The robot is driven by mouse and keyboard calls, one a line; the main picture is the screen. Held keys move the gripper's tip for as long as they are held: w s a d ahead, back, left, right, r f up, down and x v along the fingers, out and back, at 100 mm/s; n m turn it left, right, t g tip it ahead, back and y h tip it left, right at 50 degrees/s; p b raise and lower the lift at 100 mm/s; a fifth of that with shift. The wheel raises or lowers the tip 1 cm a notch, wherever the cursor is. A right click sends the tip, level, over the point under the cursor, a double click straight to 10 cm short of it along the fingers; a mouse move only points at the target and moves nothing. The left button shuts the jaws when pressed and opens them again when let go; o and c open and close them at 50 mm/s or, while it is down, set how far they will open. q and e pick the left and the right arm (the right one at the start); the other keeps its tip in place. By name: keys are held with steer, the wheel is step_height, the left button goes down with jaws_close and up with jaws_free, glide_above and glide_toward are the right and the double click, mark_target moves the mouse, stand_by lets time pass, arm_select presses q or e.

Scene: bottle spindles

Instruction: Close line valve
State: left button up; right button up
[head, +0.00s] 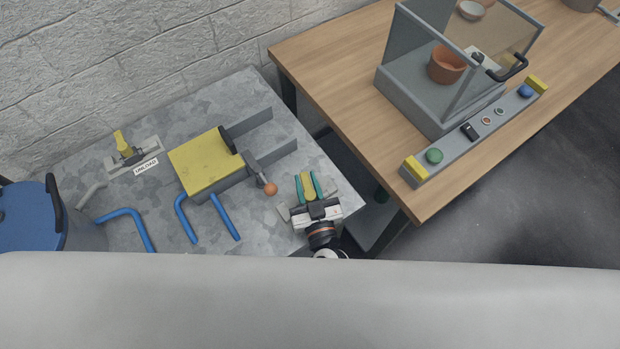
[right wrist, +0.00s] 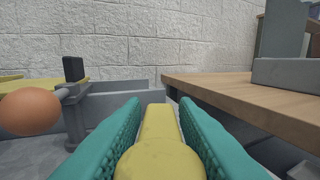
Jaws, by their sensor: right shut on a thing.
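My right gripper (head: 307,186), with teal finger pads, is at the right front of the grey mottled table. It is shut on a yellow valve handle (right wrist: 158,150), which also shows between the fingers in the head view (head: 306,183). In the right wrist view the handle runs lengthwise between both pads. The body of this valve is mostly hidden under the gripper. A second yellow valve handle (head: 121,141) stands on a grey base with a white label (head: 146,167) at the back left; the label is too small to read surely. My left gripper is not in view.
A yellow block (head: 206,162) in a grey fixture, with an orange ball-ended lever (head: 270,189), stands left of my right gripper. Blue bent pipes (head: 127,215) and a blue-lidded drum (head: 30,215) are further left. A wooden table (head: 335,85) carries a glass-sided enclosure and a button panel (head: 470,133).

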steer(key=shift+a+f+n+g+y, duration=0.1)
steer(key=shift+n+g+y, duration=0.3)
steer(key=shift+n+y, duration=0.6)
steer(key=shift+s+a+n+g+y+b, duration=0.15)
steer(key=shift+n+g+y+b, duration=0.25)
steer(key=shift+y, duration=0.45)
steer(key=shift+a+n+g+y+b, duration=0.1)
steer(key=shift+n+g+y+b, duration=0.3)
steer(key=shift+y, duration=0.45)
steer(key=o, duration=0.8)
steer(key=shift+a, duration=0.1)
steer(key=shift+o, duration=0.2)
steer(key=b+v, duration=0.1)
steer(key=v, duration=1.1)
steer(key=shift+r+b, duration=0.2)
steer(key=shift+b, duration=0.15)
